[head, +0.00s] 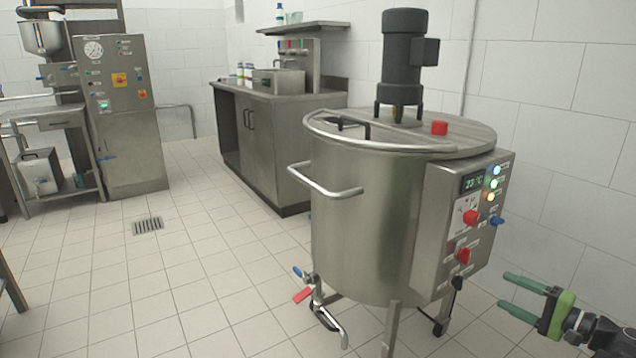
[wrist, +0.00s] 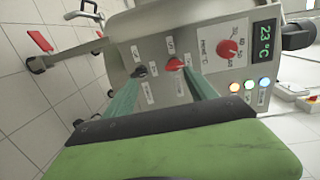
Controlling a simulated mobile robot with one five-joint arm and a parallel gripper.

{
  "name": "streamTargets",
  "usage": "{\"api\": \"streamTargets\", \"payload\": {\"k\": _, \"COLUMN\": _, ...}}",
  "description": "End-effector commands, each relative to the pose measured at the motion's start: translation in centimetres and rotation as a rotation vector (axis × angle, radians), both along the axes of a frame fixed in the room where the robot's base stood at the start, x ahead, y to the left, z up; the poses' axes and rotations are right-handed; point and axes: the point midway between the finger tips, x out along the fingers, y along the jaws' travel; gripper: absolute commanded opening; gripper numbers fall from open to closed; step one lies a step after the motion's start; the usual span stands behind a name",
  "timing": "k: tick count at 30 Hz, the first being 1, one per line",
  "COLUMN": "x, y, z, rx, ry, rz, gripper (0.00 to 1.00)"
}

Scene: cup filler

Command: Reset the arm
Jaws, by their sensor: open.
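My gripper (head: 505,290) is at the lower right of the head view, with its two green fingers apart and nothing between them. It points left toward the control box (head: 432,225) of the steel tank (head: 365,215), and a gap seems to lie between them. In the wrist view my gripper (wrist: 163,74) has its fingers on either side of a red switch (wrist: 175,64) on the box's face. The red dial (wrist: 230,48) and the display reading 23 °C (wrist: 264,41) are to the right there. Whether the fingers touch the panel cannot be told.
A dark motor (head: 404,60) stands on the tank lid. A steel counter (head: 270,130) and a filling machine (head: 125,120) stand behind. Tiled floor (head: 200,260) is open on the left.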

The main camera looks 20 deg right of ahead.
Motion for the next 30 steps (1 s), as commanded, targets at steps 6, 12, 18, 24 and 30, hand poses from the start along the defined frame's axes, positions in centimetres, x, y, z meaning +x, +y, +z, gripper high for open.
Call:
{"api": "streamTargets", "payload": {"k": 6, "x": 11.0, "y": 13.7, "z": -5.3, "rx": -0.14, "ry": 0.305, "rz": 0.296, "gripper": 0.65}}
{"api": "streamTargets", "payload": {"k": 12, "x": 15.8, "y": 27.5, "z": -10.4, "rx": -0.398, "ry": 0.583, "rz": 0.583, "gripper": 0.65}}
{"api": "streamTargets", "payload": {"k": 18, "x": 16.5, "y": 38.3, "z": -13.5, "rx": -0.735, "ry": 0.779, "rz": 0.815, "gripper": 0.65}}
{"api": "streamTargets", "payload": {"k": 24, "x": 15.9, "y": 44.6, "z": -14.2, "rx": -1.026, "ry": 0.868, "rz": 0.946, "gripper": 0.65}}
{"api": "streamTargets", "payload": {"k": 30, "x": 15.4, "y": 49.2, "z": -13.7, "rx": -1.285, "ry": 0.9, "rz": 1.025, "gripper": 0.65}}
